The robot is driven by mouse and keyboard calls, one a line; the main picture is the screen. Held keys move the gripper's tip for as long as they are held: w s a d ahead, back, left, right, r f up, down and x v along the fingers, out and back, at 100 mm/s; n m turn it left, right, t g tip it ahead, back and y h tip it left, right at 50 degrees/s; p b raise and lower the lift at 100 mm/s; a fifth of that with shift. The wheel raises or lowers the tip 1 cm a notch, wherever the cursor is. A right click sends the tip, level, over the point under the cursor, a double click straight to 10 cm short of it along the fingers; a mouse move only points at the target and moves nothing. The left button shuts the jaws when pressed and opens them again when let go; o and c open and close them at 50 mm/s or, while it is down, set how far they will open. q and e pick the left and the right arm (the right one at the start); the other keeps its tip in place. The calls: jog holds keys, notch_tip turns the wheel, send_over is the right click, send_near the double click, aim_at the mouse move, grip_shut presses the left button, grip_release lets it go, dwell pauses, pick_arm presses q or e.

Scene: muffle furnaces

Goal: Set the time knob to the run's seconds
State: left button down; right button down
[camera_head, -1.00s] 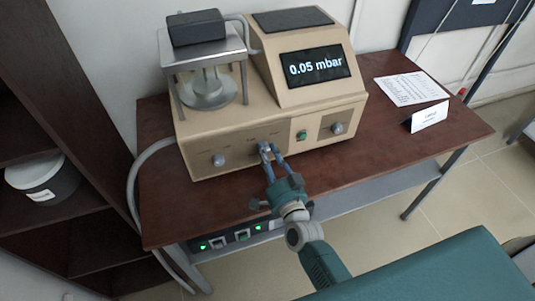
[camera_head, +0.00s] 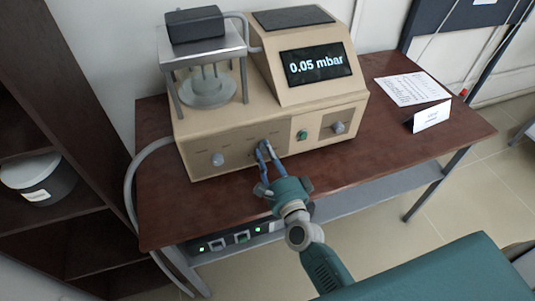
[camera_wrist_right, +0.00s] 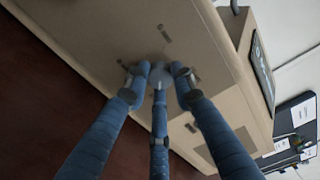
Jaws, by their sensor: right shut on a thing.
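The beige coater machine (camera_head: 235,145) stands on the brown table, its screen (camera_head: 316,64) reading 0.05 mbar. My right gripper (camera_head: 263,148) reaches its front panel and is shut on a small knob, mostly hidden by the fingers in the head view. In the right wrist view the round grey knob (camera_wrist_right: 160,76) sits between the fingertips of my right gripper (camera_wrist_right: 158,82). Another grey knob (camera_head: 217,160) is on the left of the panel and a third (camera_head: 338,127) on the right. A green button (camera_head: 302,135) sits between. The panel's small labels are unreadable. My left gripper is not in view.
A printed sheet (camera_head: 412,88) and a folded white card (camera_head: 431,115) lie right of the machine on the table (camera_head: 400,150). A box with green lights (camera_head: 240,237) sits under the table. A grey hose (camera_head: 133,185) runs down the left side.

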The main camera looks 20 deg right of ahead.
jog(key=shift+a+f+m, duration=0.25)
jog(key=shift+a+m, duration=0.05)
jog(key=c, duration=1.5)
grip_release()
jog(key=shift+o, duration=0.2)
jog(key=shift+r, duration=0.2)
jog(key=shift+s, duration=0.1)
jog(key=shift+s+d, duration=0.1)
jog(key=shift+s, duration=0.25)
jog(key=s, duration=1.1)
jog(key=shift+s, duration=0.1)
